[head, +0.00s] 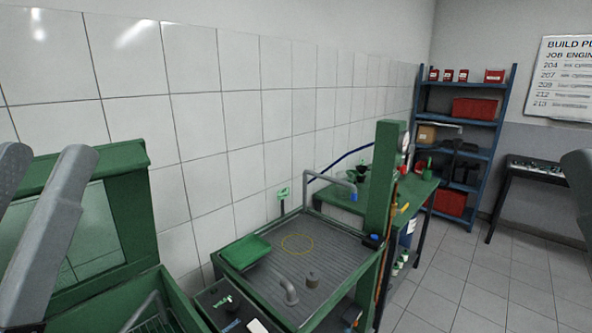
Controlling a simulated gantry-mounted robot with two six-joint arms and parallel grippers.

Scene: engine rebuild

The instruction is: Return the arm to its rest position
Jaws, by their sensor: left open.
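My left gripper (46,160) is at the left edge of the head view, with its two grey fingers raised and spread apart. It is open and nothing shows between the fingers. It is in front of a green-framed cabinet with a raised lid (125,205), and I cannot tell the distance between them. A grey part at the right edge looks like my right arm; no right gripper fingers can be made out.
Blue shelves (461,138) stand behind. Floor at right is clear.

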